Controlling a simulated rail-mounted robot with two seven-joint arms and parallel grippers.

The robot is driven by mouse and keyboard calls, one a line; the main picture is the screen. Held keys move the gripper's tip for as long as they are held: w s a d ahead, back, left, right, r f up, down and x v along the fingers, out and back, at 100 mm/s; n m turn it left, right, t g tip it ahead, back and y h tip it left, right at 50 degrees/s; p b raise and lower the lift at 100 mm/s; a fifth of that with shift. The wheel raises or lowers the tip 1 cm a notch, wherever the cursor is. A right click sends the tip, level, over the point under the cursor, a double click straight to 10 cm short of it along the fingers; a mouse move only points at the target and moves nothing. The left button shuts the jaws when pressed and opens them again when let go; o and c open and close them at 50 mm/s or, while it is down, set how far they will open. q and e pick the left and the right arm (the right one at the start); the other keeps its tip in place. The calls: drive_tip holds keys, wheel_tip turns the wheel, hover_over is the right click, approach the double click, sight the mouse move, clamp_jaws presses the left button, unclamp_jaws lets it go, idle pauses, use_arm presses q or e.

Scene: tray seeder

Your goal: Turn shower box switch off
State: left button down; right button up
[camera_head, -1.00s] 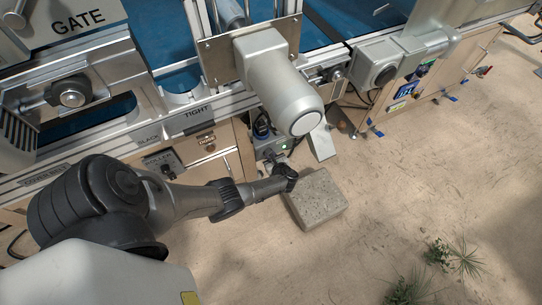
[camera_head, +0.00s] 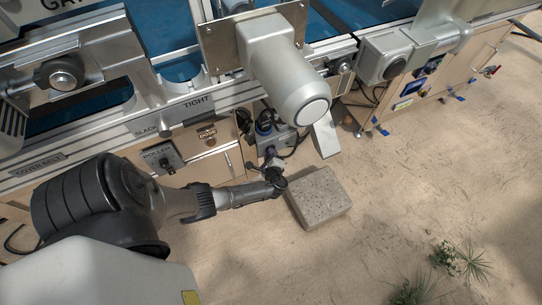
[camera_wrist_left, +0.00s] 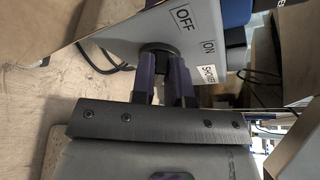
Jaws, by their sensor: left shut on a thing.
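The shower box is a grey box (camera_head: 284,138) low beside the wooden cabinet in the head view. In the left wrist view, the box (camera_wrist_left: 128,38) has OFF, ON and SHOWER labels and a dark round switch (camera_wrist_left: 160,47). My left gripper (camera_head: 273,163) is at the front of the box in the head view. In the left wrist view, its two purplish fingers (camera_wrist_left: 163,72) are shut on the switch, which they partly hide. The switch's pointing direction cannot be told. My right gripper is not in view.
A concrete block (camera_head: 320,197) lies on the sandy floor just right of my left gripper. A large grey motor (camera_head: 283,75) overhangs the box. The cabinet (camera_head: 215,165) with its knobs stands left of the box. The floor to the right is mostly clear.

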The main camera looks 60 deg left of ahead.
use_arm(q)
drive_tip(key=shift+s+f+n+t+b, duration=0.15)
drive_tip(key=shift+n+t+b, duration=0.25)
drive_tip(key=shift+n+b, duration=0.2)
idle(0.3)
drive_tip(key=c, duration=1.1)
unclamp_jaws()
drive_tip(key=p+v, duration=0.2)
drive_tip(key=v, duration=0.5)
drive_tip(key=p+v, duration=0.3)
drive_tip(key=v, duration=0.4)
drive_tip(key=shift+f+p, duration=0.2)
drive_tip(key=shift+p, duration=0.15)
